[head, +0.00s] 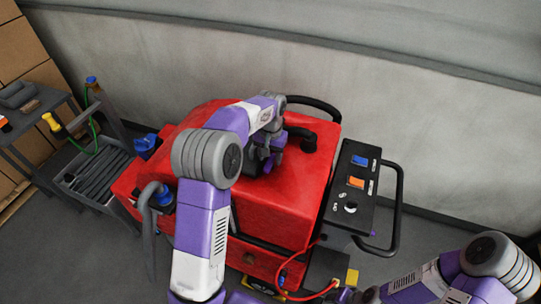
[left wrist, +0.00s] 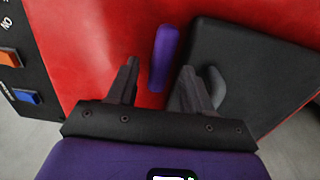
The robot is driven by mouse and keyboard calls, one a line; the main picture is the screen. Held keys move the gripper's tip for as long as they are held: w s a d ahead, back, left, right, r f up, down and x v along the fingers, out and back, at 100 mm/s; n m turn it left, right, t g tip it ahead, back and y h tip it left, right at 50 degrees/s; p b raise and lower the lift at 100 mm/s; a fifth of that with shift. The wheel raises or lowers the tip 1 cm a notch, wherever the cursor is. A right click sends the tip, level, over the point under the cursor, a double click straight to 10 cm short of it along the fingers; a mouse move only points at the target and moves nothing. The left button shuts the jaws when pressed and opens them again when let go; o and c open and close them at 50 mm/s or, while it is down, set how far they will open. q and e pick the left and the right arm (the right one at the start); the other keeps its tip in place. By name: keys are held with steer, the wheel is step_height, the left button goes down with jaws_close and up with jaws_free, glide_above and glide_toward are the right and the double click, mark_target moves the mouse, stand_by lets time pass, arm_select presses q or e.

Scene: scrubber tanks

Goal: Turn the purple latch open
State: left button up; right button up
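The purple latch (left wrist: 163,58) is a short rounded bar in the left wrist view. It lies over the red body, close to the edge of a black lid (left wrist: 250,65). My left gripper (left wrist: 160,64) is open, with one finger on each side of the latch's lower part. I cannot tell whether either finger touches it. In the head view my left gripper (head: 263,160) is over the top of the red scrubber tank (head: 290,205). I cannot pick out the latch there, behind my arm. My right arm enters at the lower right, and its gripper does not show.
A grey hook-like handle (left wrist: 214,88) is on the black lid beside the right finger. A black control panel (head: 352,190) with blue and orange switches stands right of the tank. A cart (head: 90,172) stands at left.

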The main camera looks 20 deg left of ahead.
mark_target(270, 159)
arm_select(q)
steer(key=shift+r, duration=3.75)
